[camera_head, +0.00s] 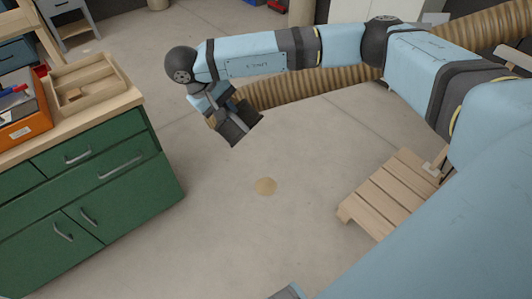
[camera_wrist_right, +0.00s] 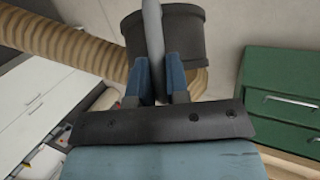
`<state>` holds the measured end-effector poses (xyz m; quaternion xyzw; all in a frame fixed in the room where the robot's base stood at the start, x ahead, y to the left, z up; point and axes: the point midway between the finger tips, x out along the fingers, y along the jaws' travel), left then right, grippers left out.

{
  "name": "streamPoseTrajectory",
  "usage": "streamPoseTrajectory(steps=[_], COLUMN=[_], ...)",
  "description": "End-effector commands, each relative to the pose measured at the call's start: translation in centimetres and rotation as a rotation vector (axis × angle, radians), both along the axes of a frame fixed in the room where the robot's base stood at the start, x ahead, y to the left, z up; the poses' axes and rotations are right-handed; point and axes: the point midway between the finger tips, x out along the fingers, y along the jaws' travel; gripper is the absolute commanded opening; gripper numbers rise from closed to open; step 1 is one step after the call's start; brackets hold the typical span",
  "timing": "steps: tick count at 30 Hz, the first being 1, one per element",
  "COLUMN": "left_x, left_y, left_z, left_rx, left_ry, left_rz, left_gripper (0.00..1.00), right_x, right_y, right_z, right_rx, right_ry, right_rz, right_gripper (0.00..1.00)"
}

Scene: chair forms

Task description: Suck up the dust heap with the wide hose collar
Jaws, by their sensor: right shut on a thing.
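The dust heap (camera_head: 265,187) is a small, flat tan patch on the bare concrete floor. The wide hose collar (camera_head: 242,124) is a dark, wide cylinder on the end of the ribbed tan hose (camera_head: 300,87). My right gripper (camera_head: 222,104) is shut on the collar's grey bar-like handle. The collar is tilted and held up behind the heap and a little to its left, apart from it. In the right wrist view, the blue fingers (camera_wrist_right: 158,72) sit on both sides of the handle (camera_wrist_right: 152,25), in front of the collar (camera_wrist_right: 188,38). My left gripper is not in view.
A green cabinet (camera_head: 100,185) with a wooden top stands at left, bearing an orange box (camera_head: 25,115) and a wooden tray (camera_head: 88,83). A slatted wooden stool-like piece (camera_head: 388,190) stands at right. The floor around the heap is clear.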

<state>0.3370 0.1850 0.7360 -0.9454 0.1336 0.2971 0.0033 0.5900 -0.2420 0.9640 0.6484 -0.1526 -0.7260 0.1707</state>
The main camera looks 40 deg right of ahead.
Motion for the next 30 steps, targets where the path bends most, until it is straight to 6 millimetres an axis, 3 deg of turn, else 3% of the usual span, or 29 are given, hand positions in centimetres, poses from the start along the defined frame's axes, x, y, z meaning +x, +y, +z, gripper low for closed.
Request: streamPoseTrajectory(steps=[13,30], left_x=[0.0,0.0], left_y=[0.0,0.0], left_z=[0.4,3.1], left_rx=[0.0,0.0], left_ry=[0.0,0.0], left_rz=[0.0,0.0], left_gripper=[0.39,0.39], right_x=[0.0,0.0], right_y=[0.0,0.0], right_z=[0.8,6.3], right_rx=[0.0,0.0], right_ry=[-0.001,-0.002], right_rz=[0.0,0.0], right_gripper=[0.0,0.0])
